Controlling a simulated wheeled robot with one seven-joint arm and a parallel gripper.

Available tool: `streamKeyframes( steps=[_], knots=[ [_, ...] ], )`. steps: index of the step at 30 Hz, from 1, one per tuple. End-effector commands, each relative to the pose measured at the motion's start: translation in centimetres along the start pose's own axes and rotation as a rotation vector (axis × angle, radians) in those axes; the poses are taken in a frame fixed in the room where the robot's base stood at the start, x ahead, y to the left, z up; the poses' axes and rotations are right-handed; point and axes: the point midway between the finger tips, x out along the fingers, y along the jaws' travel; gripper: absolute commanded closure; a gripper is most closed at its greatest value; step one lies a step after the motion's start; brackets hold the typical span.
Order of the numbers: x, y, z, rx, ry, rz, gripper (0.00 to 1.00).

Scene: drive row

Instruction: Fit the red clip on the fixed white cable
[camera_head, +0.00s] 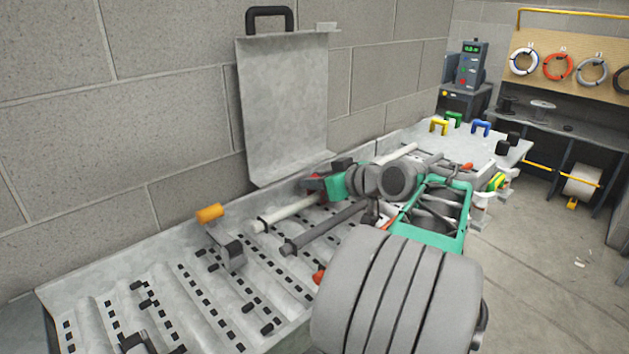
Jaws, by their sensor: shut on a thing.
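My gripper (322,181) is over the metal bench at the middle of the picture, its teal and grey wrist behind it. It is shut on the red clip (313,183), of which only a small red part shows; the jaws hide the rest. The white cable (290,212) runs slantwise over the ribbed bench, its near end free at the left. The clip is just above and beyond the cable in the picture; I cannot tell whether they touch. My wrist and arm hide the cable's middle, and a white length (402,152) shows again behind them.
A dark grey cable (325,229) lies nearer, beside the white one. An orange-handled lever (210,213) stands left of the cable's end. A raised metal panel (285,105) stands behind. Yellow (438,125), green (453,118) and blue (481,127) clips stand at the bench's far end.

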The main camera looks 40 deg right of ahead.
Motion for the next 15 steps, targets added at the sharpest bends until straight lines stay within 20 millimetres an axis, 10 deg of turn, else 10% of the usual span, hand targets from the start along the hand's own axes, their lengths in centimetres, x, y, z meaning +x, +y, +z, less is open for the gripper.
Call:
streamKeyframes(
  steps=[4, 5, 15],
  knots=[
    [0.15, 0.0, 0.36, 0.0, 0.0, 0.0, 1.0],
    [0.11, 0.0, 0.27, 0.0, 0.0, 0.0, 0.72],
    [0.1, 0.0, 0.25, 0.0, 0.0, 0.0, 0.48]
  ],
)
